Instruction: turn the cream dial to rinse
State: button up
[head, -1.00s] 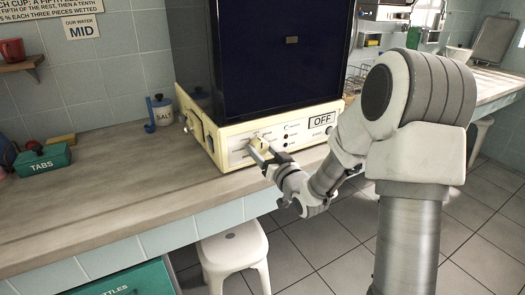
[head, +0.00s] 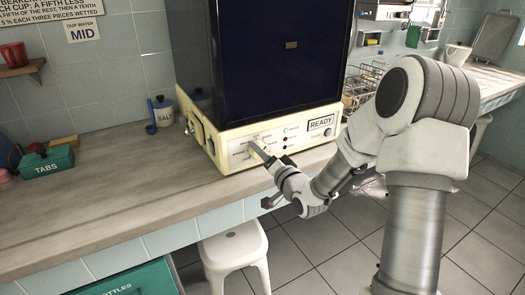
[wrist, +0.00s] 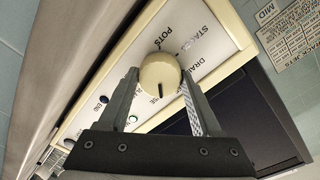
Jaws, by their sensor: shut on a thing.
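The cream dial (wrist: 160,70) is round with a black pointer line on its face. In the wrist view it sits between my two fingers, and the line points toward the bottom of the picture. My gripper (head: 257,148) is shut on the dial at the machine's front panel. Around the dial I read POTS, STACK and DRAIN. A partly hidden word ending in SE is near the pointer; I cannot tell if the line meets it exactly. In the head view my fingers largely hide the dial. The panel's display (head: 321,122) reads READY.
The cream-based machine (head: 232,162) with a dark blue front (head: 275,60) stands on the counter (head: 110,190). A salt jar (head: 163,109) and a green TABS box (head: 47,161) are to its left. A white stool (head: 232,245) stands below the counter edge.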

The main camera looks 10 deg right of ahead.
jog(key=shift+m, duration=0.4)
jog(key=o, duration=1.4)
jog(key=shift+c, duration=0.2)
jog(key=p+v, duration=1.2)
jog(key=v, duration=0.5)
jog(key=shift+s, duration=0.15)
jog(key=shift+d, duration=0.1)
